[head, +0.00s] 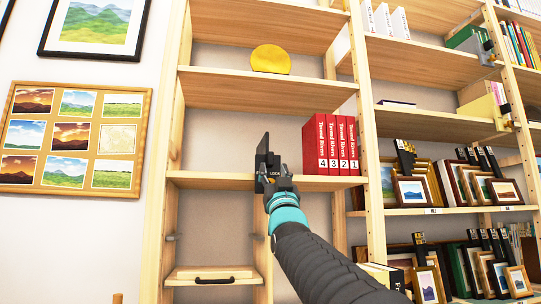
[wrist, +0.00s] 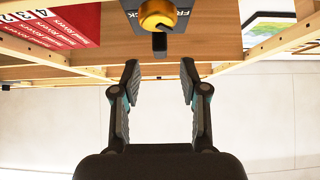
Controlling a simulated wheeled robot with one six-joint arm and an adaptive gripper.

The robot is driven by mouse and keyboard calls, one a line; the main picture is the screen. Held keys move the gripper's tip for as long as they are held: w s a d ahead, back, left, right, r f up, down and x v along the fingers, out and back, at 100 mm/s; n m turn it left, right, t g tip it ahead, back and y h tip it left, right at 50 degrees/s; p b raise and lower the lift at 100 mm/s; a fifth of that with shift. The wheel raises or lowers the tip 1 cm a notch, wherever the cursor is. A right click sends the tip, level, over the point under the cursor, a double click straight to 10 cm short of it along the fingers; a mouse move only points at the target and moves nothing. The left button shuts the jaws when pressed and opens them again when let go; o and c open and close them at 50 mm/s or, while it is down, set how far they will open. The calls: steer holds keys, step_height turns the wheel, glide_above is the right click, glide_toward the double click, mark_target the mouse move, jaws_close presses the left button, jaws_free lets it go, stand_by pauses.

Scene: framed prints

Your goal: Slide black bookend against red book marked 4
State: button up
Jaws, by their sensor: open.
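The black bookend (head: 262,152) stands upright on the middle shelf, left of the red books and apart from them by a clear gap. Its base carries the word "LOCK". In the wrist view, the black bookend (wrist: 183,18) is at the top edge, with a gold knob (wrist: 157,13) and a short black lever (wrist: 159,43). The red book marked 4 (head: 316,145) is leftmost in an upright row marked 4, 3, 2, 1. My gripper (head: 279,187) is in front of the bookend, hiding part of its base. In the wrist view my gripper (wrist: 160,85) is open and empty, short of the lever.
The shelf (head: 215,180) is bare left of the bookend. A yellow rounded object (head: 271,59) sits on the shelf above. A wooden upright (head: 372,150) stands right of the books. Framed prints (head: 411,191) fill the neighbouring shelves. A drawer (head: 213,274) is below.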

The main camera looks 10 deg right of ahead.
mark_target(272, 161)
steer(key=p+x, duration=0.2)
steer(key=x, duration=0.4)
steer(key=shift+w+r, duration=0.2)
steer(key=shift+w, duration=0.05)
jaws_close()
steer(key=shift+d, duration=0.1)
